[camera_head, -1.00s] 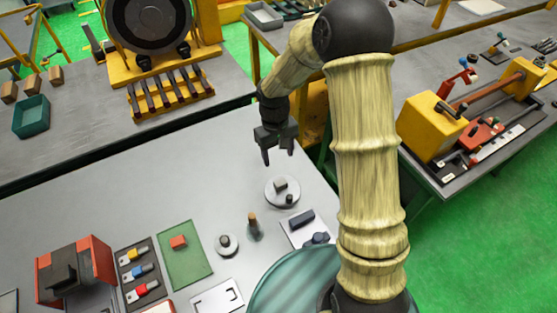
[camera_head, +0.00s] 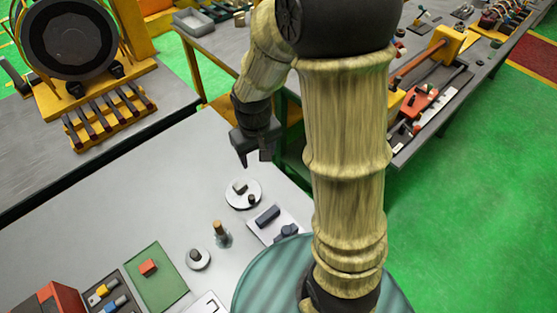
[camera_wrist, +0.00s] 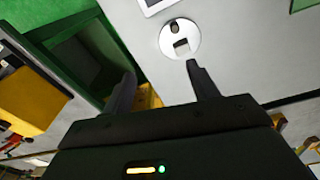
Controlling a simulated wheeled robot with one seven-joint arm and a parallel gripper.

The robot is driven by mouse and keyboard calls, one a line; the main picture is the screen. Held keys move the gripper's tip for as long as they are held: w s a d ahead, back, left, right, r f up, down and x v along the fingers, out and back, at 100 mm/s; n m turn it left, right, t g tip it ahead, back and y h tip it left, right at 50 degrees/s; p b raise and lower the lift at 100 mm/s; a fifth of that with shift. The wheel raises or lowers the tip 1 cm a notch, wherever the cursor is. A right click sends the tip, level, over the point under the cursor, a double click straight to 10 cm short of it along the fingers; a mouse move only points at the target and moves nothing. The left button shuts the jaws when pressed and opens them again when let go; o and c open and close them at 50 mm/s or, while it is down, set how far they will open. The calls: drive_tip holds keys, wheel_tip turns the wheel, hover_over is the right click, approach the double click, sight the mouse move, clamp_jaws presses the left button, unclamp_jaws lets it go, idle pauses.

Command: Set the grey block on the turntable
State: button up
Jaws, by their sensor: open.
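The turntable (camera_head: 236,203) is a pale round disc on the light grey table, also visible in the wrist view (camera_wrist: 193,33). The grey block (camera_head: 240,187) sits on the disc; in the wrist view it shows as a small dark block (camera_wrist: 181,45). A dark round knob (camera_head: 252,199) stands on the disc beside it. My gripper (camera_head: 254,162) is above the table, up and slightly right of the disc in the head view. In the wrist view its fingers (camera_wrist: 161,72) are apart with nothing between them. The gripper is apart from the block.
A white plate (camera_head: 258,232) with dark parts lies just in front of the turntable. A brown-topped peg (camera_head: 220,232), a small round part (camera_head: 198,258) and a green mat (camera_head: 157,285) lie further left.

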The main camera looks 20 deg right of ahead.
drive_tip(key=s+d+r+m+t, duration=0.1)
drive_tip(key=s+d+r+m, duration=0.1)
drive_tip(key=s, duration=0.4)
drive_tip(key=shift+s+d+r+t, duration=0.4)
drive_tip(key=shift+d+r, duration=0.2)
drive_tip(key=shift+d, duration=0.4)
drive_tip(key=shift+w, duration=0.1)
